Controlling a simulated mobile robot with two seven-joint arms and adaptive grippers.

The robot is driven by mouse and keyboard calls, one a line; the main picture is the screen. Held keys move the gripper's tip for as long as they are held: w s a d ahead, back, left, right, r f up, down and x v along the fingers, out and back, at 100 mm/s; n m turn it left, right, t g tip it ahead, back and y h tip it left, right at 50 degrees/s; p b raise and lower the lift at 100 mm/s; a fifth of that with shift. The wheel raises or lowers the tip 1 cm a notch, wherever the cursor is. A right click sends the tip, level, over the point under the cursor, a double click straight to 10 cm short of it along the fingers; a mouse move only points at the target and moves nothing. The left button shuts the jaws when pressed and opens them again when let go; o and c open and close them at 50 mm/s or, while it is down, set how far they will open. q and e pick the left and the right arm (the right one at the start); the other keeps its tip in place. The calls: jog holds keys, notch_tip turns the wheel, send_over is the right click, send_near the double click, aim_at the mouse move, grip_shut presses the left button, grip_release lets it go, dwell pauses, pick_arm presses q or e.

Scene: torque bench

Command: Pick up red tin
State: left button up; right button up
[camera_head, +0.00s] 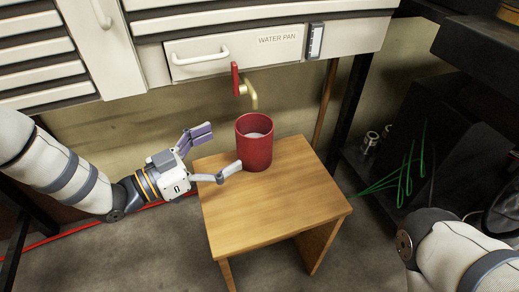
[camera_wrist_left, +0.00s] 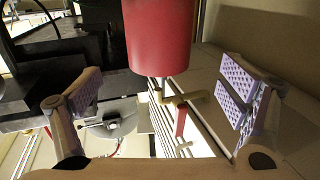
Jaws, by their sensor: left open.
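The red tin (camera_head: 254,145) stands upright on the small wooden table (camera_head: 270,210), near its back edge. It is open at the top, with something pale inside. My left gripper (camera_head: 216,153) is open just to the left of the tin, its fingers spread toward it. In the left wrist view the tin (camera_wrist_left: 158,35) shows ahead, between and beyond the two purple-padded fingertips of the left gripper (camera_wrist_left: 163,93). The tin's upper or lower end is cut off by the frame edge there. Of my right arm only a link shows at the lower right; its gripper is out of view.
A brass tap with a red lever (camera_head: 236,80) hangs above and behind the tin, below the drawer marked WATER PAN (camera_head: 240,54). Green wire (camera_head: 408,165) and small metal cans (camera_head: 371,142) lie to the right. The front of the table top is clear.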

aim_at(268, 124)
pick_arm(q)
jog(key=b+x, duration=0.2)
jog(key=x, duration=0.7)
jog(key=shift+d+f, duration=0.1)
jog(key=shift+f, duration=0.05)
jog(key=c, duration=1.7)
jog(key=shift+o, duration=0.2)
jog(key=shift+r, duration=0.2)
